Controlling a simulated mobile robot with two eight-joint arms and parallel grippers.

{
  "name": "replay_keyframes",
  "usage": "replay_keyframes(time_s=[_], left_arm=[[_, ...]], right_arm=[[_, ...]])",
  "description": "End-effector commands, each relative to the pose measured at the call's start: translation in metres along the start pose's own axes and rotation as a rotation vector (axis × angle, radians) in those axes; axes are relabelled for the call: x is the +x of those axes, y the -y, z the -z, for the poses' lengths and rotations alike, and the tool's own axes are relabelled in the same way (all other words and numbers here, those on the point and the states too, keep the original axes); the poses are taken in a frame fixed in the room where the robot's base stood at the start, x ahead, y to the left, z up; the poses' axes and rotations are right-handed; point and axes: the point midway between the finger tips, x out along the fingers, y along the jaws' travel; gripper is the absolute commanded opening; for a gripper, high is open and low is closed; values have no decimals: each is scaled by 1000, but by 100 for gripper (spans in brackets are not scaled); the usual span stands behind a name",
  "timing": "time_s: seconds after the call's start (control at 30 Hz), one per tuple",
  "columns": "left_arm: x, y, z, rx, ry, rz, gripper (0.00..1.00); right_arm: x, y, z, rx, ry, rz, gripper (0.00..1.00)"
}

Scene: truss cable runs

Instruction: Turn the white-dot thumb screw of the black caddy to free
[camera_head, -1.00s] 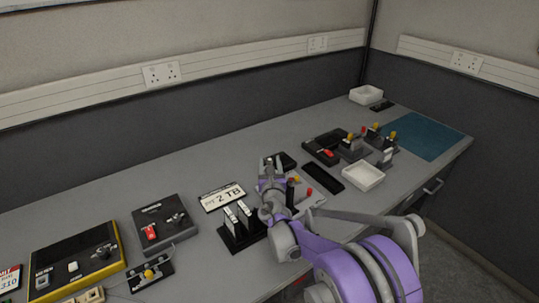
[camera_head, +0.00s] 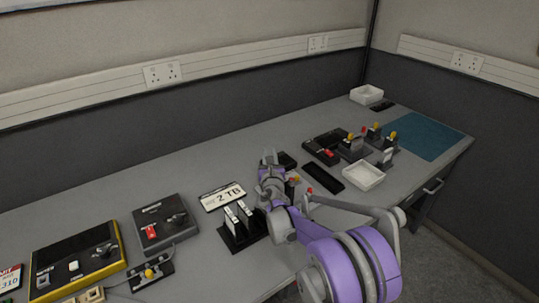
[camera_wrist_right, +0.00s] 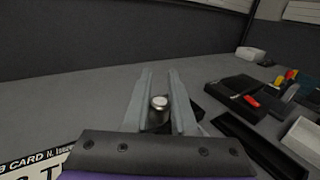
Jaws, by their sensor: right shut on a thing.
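My right gripper (camera_head: 268,159) is over the middle of the bench. In the wrist view its two grey fingers (camera_wrist_right: 160,98) stand on either side of a round silver knob with a pale top, the thumb screw (camera_wrist_right: 160,103), and are shut on it. A black block (camera_head: 286,161), which looks like the black caddy, shows just right of the fingers in the head view. A dark part of it also shows beside the right finger in the wrist view (camera_wrist_right: 197,110). The gripper hides the rest of it. My left gripper is not in view.
A black flat tray (camera_head: 323,178) and a white tray (camera_head: 363,176) lie to the right. The bench behind the gripper is clear.

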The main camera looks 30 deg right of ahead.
Motion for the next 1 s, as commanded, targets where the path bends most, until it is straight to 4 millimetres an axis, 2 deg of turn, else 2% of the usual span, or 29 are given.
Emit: replay_keyframes(time_s=[0.27,0.57,0.77,1.0], left_arm=[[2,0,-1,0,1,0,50],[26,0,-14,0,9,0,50],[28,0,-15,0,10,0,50],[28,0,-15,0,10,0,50]], right_arm=[[0,0,0,1,2,9,0],[0,3,3,3,3,174,0],[-1,7,1,1,0,267,0],[-1,8,0,0,-1,273,0]])
